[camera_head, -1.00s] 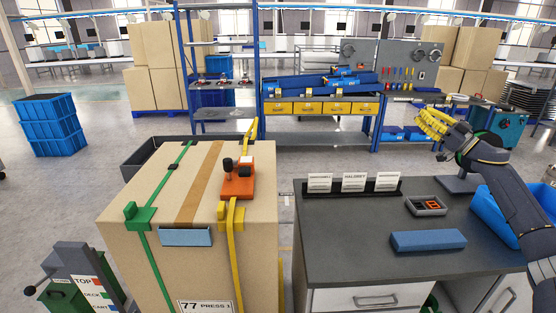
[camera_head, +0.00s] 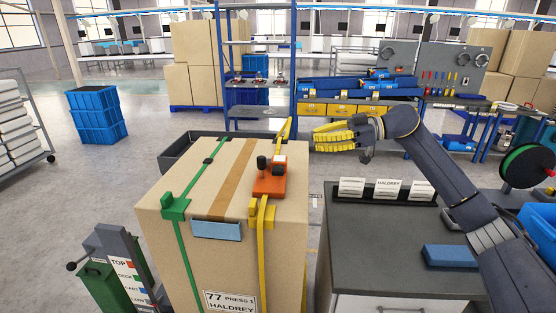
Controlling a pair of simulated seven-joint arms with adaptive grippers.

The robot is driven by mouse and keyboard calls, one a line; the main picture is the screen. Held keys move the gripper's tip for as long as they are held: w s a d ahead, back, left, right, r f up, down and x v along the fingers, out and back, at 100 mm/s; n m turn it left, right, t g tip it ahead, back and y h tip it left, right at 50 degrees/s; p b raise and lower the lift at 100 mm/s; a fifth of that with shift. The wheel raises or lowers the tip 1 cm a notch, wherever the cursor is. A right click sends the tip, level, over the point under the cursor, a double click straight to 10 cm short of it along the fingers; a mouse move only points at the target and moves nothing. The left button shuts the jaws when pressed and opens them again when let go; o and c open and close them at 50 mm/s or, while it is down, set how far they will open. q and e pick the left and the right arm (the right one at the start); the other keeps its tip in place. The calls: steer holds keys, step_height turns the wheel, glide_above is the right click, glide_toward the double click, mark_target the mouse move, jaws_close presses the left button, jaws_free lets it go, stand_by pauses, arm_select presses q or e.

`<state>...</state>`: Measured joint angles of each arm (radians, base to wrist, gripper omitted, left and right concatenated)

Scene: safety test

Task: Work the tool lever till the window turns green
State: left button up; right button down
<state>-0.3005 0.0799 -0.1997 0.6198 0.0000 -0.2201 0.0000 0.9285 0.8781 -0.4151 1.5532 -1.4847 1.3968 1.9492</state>
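An orange tool (camera_head: 269,186) sits on the top of a large cardboard box (camera_head: 170,190), at the yellow strap. It has an upright black-knobbed part (camera_head: 262,163) and a small block beside it with a pale face and some red-orange; I see no green there. My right gripper (camera_head: 318,138), with yellow fingers, is in the air to the right of the tool and apart from it. It points left and looks empty, but its fingers overlap, so their opening is unclear. My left gripper is out of view.
Green and yellow straps run over the box, with a blue strip (camera_head: 216,231) near its front edge. Right of the box is a grey worktop (camera_head: 365,245) with white label cards (camera_head: 388,189) and a blue block (camera_head: 449,256). A lever stand (camera_head: 112,262) is at lower left.

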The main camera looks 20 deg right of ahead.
steer(key=shift+a, duration=0.2)
glide_above(281, 169)
steer(key=shift+w+a+f, duration=0.1)
steer(key=shift+w+f, duration=0.1)
steer(key=shift+f, duration=1.05)
step_height(281, 169, down, 2)
steer(key=shift+s+f, duration=0.1)
steer(key=shift+f, duration=0.9)
steer(key=shift+f, duration=0.1)
steer(key=shift+s+f+n, duration=0.2)
steer(key=shift+f+n, duration=0.05)
steer(key=shift+n, duration=0.05)
